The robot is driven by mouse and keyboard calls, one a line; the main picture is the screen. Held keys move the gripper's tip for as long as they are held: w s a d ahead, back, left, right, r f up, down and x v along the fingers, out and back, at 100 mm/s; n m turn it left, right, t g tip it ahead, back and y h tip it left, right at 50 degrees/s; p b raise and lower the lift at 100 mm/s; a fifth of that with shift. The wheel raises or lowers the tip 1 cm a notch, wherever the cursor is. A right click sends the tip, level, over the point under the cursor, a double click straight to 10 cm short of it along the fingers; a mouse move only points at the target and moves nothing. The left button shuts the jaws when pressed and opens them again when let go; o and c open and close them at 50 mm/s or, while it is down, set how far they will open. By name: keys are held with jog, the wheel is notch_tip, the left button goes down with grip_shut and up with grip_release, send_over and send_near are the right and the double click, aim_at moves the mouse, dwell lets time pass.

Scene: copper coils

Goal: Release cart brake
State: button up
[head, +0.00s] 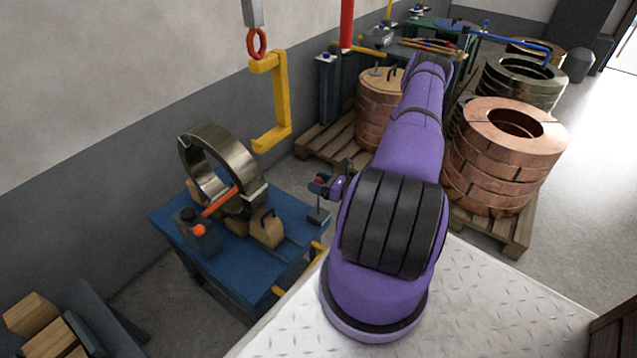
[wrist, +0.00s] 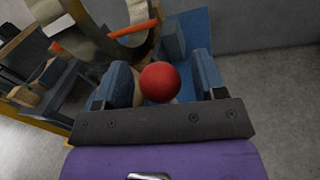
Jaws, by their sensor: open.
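The blue cart (head: 285,278) stands left of my arm by the wall. A red ball knob (wrist: 160,82) shows in the wrist view; I take it for the brake handle. It also shows small in the head view (head: 319,180), above a grey post and plate at the cart's right side. My gripper (wrist: 162,74) is open, with one blue finger on each side of the knob. I cannot tell whether either finger touches it. In the head view my gripper (head: 328,187) is small and partly hidden by my wrist. The lever below the knob is mostly hidden.
A metal coil (head: 240,166) stands upright on the cart, with an orange bar (head: 220,201) across it and wooden chocks (head: 267,228). A yellow C-hook (head: 281,100) hangs behind. Copper coils (head: 478,180) on a pallet stand right of my arm.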

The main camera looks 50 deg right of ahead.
grip_shut()
jog(key=shift+s+t, duration=0.3)
jog(key=shift+s, duration=0.3)
jog(key=s+f+t, duration=0.2)
jog(key=s+f, duration=0.4)
jog(key=s, duration=0.5)
jog(key=shift+s+d+n+y, duration=0.3)
jog(key=shift+s+d+y, duration=0.05)
jog(key=shift+d+y, duration=0.1)
jog(key=shift+f, duration=0.1)
grip_release()
jog(key=shift+s+d, duration=0.1)
